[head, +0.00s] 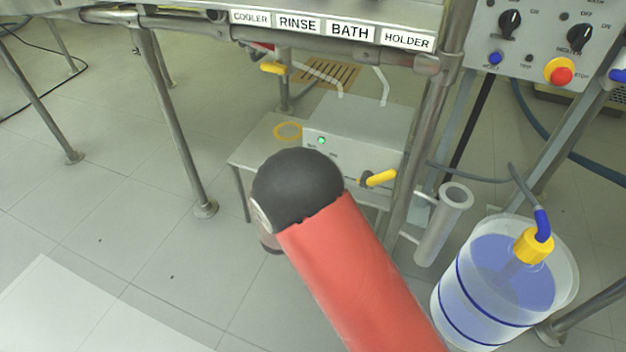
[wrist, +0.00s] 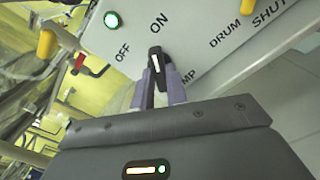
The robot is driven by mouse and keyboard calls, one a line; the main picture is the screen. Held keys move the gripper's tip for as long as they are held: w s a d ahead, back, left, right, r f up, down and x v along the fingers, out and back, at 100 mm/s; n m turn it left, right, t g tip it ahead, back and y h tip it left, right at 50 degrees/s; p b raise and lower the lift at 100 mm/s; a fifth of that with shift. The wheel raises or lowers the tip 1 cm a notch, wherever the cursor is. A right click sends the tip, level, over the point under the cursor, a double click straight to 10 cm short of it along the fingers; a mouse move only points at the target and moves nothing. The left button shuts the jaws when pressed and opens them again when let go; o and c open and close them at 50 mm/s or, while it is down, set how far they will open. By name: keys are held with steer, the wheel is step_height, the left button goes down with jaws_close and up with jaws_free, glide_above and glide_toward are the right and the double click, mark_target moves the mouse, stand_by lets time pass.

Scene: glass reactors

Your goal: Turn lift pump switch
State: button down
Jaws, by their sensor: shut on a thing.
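The lift pump switch is a black knob (wrist: 155,58) with a white mark, on a light grey panel (wrist: 205,28) in the wrist view. The marked end points up the picture, towards the ON label and to the right of OFF. My gripper (wrist: 159,84) has its two purple-grey fingers on either side of the knob and is shut on it. The fingers partly cover a label ending in "MP". In the head view my red and black arm hides the gripper and the knob; the pump box (head: 370,128) with a lit green lamp stands behind it.
In the head view a yellow-handled valve (head: 378,178), a grey tube holder (head: 444,225) and a blue-liquid container (head: 495,290) stand at right. Floor at left is mostly clear.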

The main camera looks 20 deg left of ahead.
steer(key=shift+m+b, duration=0.3)
steer(key=shift+m, duration=0.1)
steer(key=shift+f, duration=0.1)
steer(key=c, duration=1.4)
jaws_free()
steer(key=s, duration=0.8)
steer(key=shift+a, duration=0.3)
steer(key=shift+w, duration=0.1)
